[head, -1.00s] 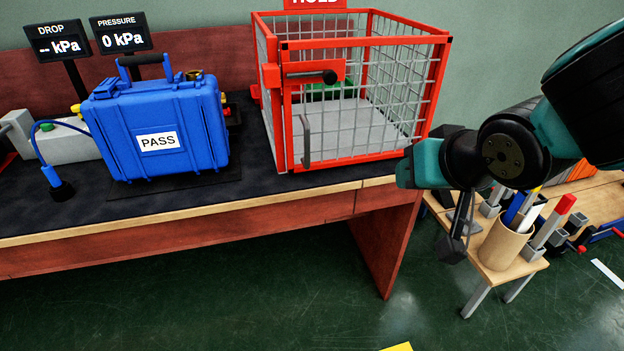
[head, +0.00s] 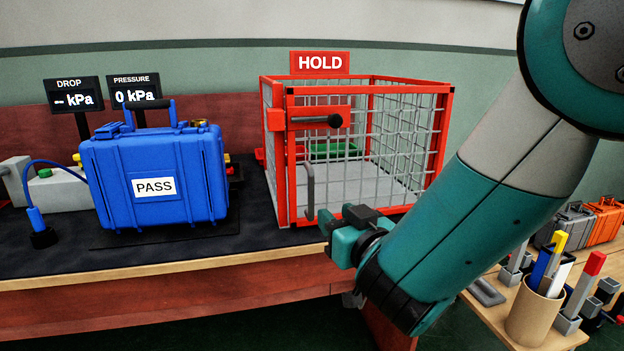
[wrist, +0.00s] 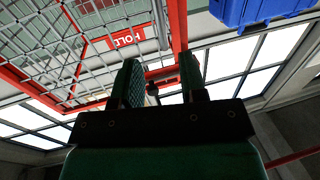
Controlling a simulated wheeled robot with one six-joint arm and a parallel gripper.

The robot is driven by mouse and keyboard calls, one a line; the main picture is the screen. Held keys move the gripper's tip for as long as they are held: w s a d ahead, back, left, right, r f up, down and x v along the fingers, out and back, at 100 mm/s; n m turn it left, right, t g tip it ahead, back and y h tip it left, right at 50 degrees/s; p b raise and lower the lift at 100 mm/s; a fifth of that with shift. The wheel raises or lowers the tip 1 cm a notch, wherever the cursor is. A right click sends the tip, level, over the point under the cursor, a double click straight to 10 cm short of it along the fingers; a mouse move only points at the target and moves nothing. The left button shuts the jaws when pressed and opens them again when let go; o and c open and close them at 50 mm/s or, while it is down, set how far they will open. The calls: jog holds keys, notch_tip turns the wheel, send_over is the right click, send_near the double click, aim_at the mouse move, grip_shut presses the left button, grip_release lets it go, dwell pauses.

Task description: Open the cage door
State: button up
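The red-framed wire cage (head: 438,150) stands on the bench under a HOLD sign (head: 320,62). Its mesh front door looks shut. A black latch bar with a round knob (head: 335,121) lies across a red plate at the door's upper left. A grey upright handle (head: 310,192) is at the door's lower left. In the wrist view my gripper (wrist: 160,62) is open, fingers apart and empty, with the cage frame (wrist: 177,28) beyond.
A green tray (head: 333,150) shows inside the cage. A side table at right holds a cup of tools (head: 534,310). The bench front edge (head: 180,268) runs below the cage.

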aim_at(313, 195)
jog(key=p+x, duration=0.5)
jog(key=x, duration=0.4)
jog(key=shift+w+a+r, duration=0.1)
jog(key=shift+w, duration=0.2)
jog(key=shift+p+x, duration=0.35)
jog(key=shift+x, duration=0.4)
grip_shut()
